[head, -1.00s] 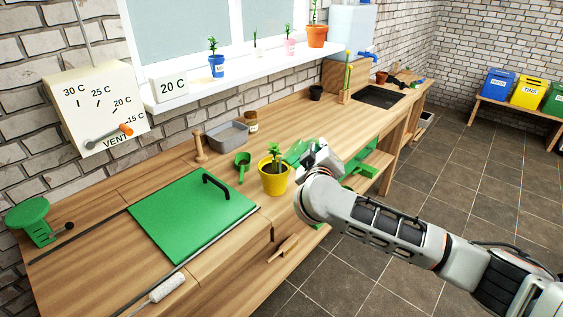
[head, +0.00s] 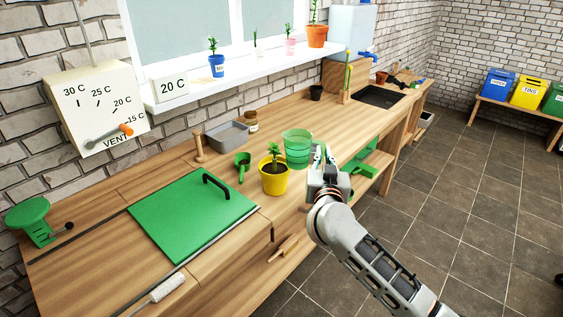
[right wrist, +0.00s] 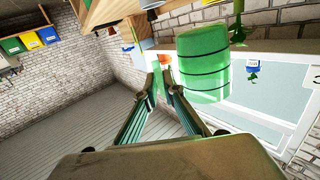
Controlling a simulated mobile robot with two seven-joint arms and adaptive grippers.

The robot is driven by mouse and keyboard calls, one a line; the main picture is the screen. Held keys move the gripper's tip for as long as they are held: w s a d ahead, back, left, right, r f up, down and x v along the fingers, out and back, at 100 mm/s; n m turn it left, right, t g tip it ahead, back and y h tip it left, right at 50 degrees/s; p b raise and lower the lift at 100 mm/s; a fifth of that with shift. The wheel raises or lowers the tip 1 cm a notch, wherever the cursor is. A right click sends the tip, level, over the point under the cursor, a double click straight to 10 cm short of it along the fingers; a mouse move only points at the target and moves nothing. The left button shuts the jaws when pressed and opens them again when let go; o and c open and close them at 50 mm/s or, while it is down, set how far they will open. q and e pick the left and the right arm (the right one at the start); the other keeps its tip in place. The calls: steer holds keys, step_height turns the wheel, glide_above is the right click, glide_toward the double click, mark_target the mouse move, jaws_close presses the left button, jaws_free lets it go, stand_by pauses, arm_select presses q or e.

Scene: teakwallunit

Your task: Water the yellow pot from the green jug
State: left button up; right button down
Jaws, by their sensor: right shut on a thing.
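The green jug (head: 297,150) is a ribbed translucent green vessel, upright just behind and right of the yellow pot. My right gripper (head: 319,160) is shut on its right side. In the right wrist view the fingers (right wrist: 158,82) close at the edge of the jug (right wrist: 203,65); the exact grip point is partly hidden. I cannot tell whether the jug's base touches the counter. The yellow pot (head: 274,183) stands upright on the wooden counter with a small green plant (head: 274,155) in it. My left gripper is out of view.
A green scoop (head: 243,163) lies left of the pot, near a grey tray (head: 228,134) and a brown jar (head: 251,121). A green panel with a black handle (head: 190,218) covers the counter's left part. Counter beyond the jug is clear up to a small dark pot (head: 316,92).

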step_height(320, 180, up, 4)
steer(key=shift+r, duration=0.25)
stand_by(0.4)
steer(key=s+d+f+m+h, duration=0.1)
steer(key=s+d+f, duration=0.8)
steer(key=s+d, duration=0.6)
steer(key=s, duration=0.4)
steer(key=s+d, duration=0.4)
steer(key=s, duration=0.4)
steer(key=shift+d+n+y, duration=0.2)
steer(key=shift+n+y, duration=0.1)
steer(key=shift+f, duration=0.15)
